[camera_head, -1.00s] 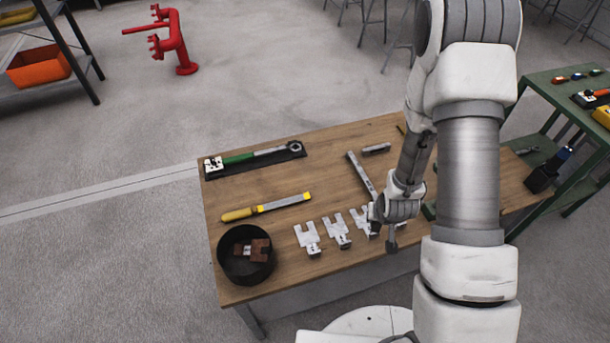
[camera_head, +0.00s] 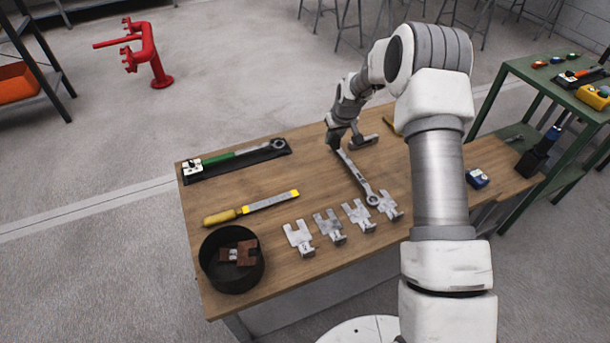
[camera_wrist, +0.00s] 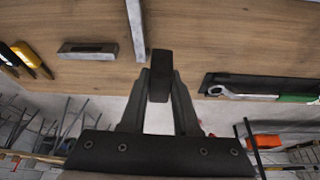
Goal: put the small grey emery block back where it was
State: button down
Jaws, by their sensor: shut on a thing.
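The emery block (camera_wrist: 160,76) shows in the wrist view as a small dark grey block, upright between my two fingertips. My gripper (camera_head: 338,138) is shut on it near the table's far edge, by the far end of a long steel spanner (camera_head: 356,178). In the head view the block is hard to make out against the gripper. In the wrist view it shows over the table's edge, with the spanner (camera_wrist: 136,28) just left of it. I cannot tell how high it is above the wood.
A separate grey bar (camera_wrist: 88,50) lies on the wooden table (camera_head: 285,220) close to my gripper. A green-handled wrench (camera_head: 240,157), a yellow-handled file (camera_head: 250,207), several metal plates (camera_head: 298,236) and a black bowl (camera_head: 215,285) are also there. Bare wood lies between them.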

jog(key=w+r+b, duration=0.2)
jog(key=w, duration=0.2)
jog(key=n+b, duration=0.1)
jog(key=b, duration=0.1)
send_over(303, 167)
jog(key=s, duration=0.1)
jog(key=shift+y, duration=0.3)
jog(key=f, duration=0.5)
jog(key=shift+s+d+f, duration=0.1)
jog(key=shift+d+f, duration=0.15)
jog(key=shift+d, duration=0.15)
jog(key=shift+f+b, duration=0.35)
jog(key=shift+f, duration=1.65)
jog(key=shift+f, duration=0.1)
jog(key=c, duration=0.6)
grip_release()
jog(key=shift+c, duration=0.2)
